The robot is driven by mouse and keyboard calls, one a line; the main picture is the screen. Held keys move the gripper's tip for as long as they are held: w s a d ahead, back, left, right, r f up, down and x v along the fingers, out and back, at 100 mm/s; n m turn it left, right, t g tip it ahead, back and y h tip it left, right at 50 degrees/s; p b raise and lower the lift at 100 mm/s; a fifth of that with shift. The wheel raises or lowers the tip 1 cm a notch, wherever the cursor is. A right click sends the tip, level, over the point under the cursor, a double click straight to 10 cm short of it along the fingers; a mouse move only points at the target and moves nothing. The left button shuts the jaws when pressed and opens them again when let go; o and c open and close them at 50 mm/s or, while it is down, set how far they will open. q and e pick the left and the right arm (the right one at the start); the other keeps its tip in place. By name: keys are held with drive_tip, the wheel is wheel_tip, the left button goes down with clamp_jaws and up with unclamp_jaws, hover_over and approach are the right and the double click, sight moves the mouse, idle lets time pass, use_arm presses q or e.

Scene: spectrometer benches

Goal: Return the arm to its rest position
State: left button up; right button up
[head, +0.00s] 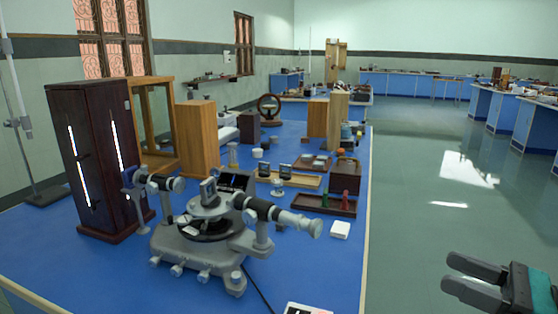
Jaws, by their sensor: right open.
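My right gripper (462,277) is at the lower right of the head view. Its two dark fingers point left and stand apart, with nothing between them. It is over the grey floor, to the right of the blue bench (325,262) and clear of its edge. A greenish band shows on the gripper behind the fingers. The rest of the right arm is cut off by the frame. My left gripper is not in the head view.
A grey spectrometer (205,245) stands at the front of the bench, beside a tall dark lamp box (97,160) with lit slits. A small white block (340,229) lies near the bench's right edge. Open floor (420,200) lies right of the bench; more blue benches (495,110) stand further back.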

wheel_tip(320, 180, down, 13)
drive_tip(key=s+m+t+h+p, duration=0.1)
drive_tip(key=m+t+h+p, duration=0.7)
drive_tip(key=m, duration=2.1)
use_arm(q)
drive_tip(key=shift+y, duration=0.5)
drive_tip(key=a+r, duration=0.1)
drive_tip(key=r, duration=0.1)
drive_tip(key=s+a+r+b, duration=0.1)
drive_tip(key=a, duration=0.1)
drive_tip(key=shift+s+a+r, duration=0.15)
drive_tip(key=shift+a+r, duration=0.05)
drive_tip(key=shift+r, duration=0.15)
use_arm(e)
drive_tip(key=s+a+f+m+g+h, duration=0.4)
drive_tip(key=s+a+f+m+g, duration=0.4)
drive_tip(key=a+m, duration=0.4)
wheel_tip(320, 180, down, 3)
drive_tip(key=shift+r+m+g, duration=0.1)
drive_tip(key=shift+m+g, duration=0.5)
drive_tip(key=shift+m, duration=0.6)
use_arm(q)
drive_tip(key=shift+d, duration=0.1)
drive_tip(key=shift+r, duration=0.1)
use_arm(e)
drive_tip(key=shift+w, duration=0.1)
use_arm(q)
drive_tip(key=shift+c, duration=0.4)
use_arm(e)
drive_tip(key=shift+c, duration=0.4)
